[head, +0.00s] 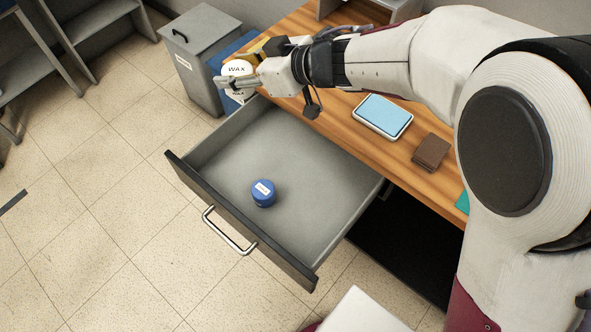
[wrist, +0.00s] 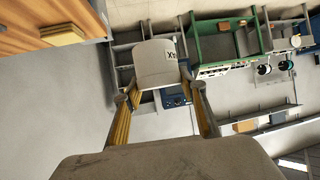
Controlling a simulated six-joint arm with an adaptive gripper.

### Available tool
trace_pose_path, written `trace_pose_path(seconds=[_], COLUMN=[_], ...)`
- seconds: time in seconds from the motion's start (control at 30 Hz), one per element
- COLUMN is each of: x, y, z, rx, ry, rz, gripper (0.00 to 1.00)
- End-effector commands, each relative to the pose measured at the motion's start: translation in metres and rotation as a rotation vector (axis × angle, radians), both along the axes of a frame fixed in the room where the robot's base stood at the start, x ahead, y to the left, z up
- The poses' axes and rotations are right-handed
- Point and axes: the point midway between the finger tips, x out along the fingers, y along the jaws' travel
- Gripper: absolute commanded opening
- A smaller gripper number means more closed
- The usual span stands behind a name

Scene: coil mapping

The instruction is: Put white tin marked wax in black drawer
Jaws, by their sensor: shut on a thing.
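The white tin marked WAX (head: 238,69) is in my gripper (head: 243,82), raised at the far left end of the desk, by the far corner of the open drawer. In the wrist view the tin (wrist: 155,64) sits between the two fingers of my gripper (wrist: 158,92), its label at the right edge. The gripper is shut on it. The black drawer (head: 233,215) is pulled out, with a black front, silver handle and grey inside. A blue tin (head: 263,192) with a white label lies inside it, near the front. The rest of the drawer floor is bare.
The wooden desk (head: 329,113) holds a blue-topped tray (head: 382,115) and a brown block (head: 431,152). A grey lidded bin (head: 201,59) stands on the floor beyond the drawer. The tiled floor at left is mostly clear.

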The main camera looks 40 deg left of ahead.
Motion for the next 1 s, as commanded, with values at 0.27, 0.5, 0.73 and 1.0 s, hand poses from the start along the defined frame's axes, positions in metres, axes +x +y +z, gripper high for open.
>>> trace_pose_path(seconds=[0.27, 0.5, 0.73, 1.0], x=[-0.049, -0.06, -0.059, -0.059], y=[0.028, 0.033, 0.033, 0.032], z=[0.0, -0.024, -0.067, -0.128], rx=[0.001, -0.001, -0.004, -0.003], ry=[0.003, 0.005, 0.008, 0.007], rz=[0.073, 0.087, 0.086, 0.087], gripper=[0.18, 0.18, 0.18, 0.18])
